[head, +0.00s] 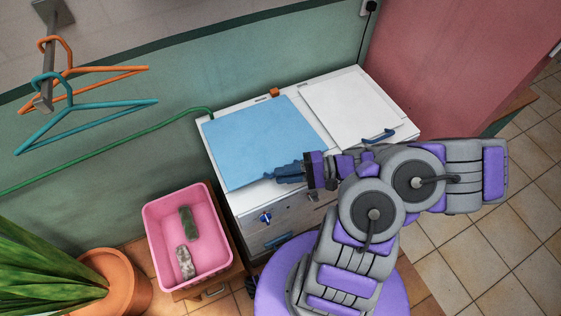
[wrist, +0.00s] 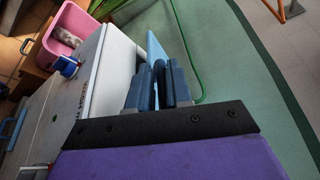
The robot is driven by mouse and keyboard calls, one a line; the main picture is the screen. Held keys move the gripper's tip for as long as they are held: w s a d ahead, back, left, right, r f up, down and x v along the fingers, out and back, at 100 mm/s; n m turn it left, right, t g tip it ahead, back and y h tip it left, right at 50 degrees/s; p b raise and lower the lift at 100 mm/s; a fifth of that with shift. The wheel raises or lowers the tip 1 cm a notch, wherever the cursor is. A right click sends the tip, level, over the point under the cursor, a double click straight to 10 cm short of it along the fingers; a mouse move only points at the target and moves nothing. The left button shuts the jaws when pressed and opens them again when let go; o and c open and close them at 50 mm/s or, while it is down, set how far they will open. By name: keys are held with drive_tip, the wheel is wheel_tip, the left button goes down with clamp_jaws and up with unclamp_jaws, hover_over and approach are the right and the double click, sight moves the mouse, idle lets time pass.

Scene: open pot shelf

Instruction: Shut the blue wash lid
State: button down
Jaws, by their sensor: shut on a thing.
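The blue wash lid (head: 258,138) lies over the left half of the white washing machine's top and looks flat or nearly flat. I cannot tell whether a small gap is left under its front edge. In the wrist view the lid (wrist: 155,48) shows as a thin light-blue sliver, seen almost edge-on just beyond the fingers. My gripper (head: 282,175) is at the lid's front edge, near its right part, with its dark blue fingers (wrist: 160,85) closed together. They are shut at the lid's edge; the exact part held is hidden by the fingers.
A white lid (head: 345,105) with a dark blue handle (head: 378,136) covers the machine's right half. The front panel has a blue knob (head: 265,217). A pink basin (head: 160,240) with two items stands at left, near a potted plant (head: 105,270). A green hose (head: 120,150) runs along the wall.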

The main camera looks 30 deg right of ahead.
drive_tip(key=shift+d+f, duration=0.1)
drive_tip(key=shift+f, duration=0.4)
drive_tip(key=c, duration=1.5)
unclamp_jaws()
drive_tip(key=o, duration=0.4)
drive_tip(key=shift+d, duration=0.25)
drive_tip(key=shift+c, duration=0.2)
drive_tip(key=shift+s+d+r, duration=0.1)
drive_tip(key=shift+s+d, duration=0.05)
drive_tip(key=p+v, duration=0.3)
drive_tip(key=v, duration=1.4)
drive_tip(key=shift+d, duration=0.1)
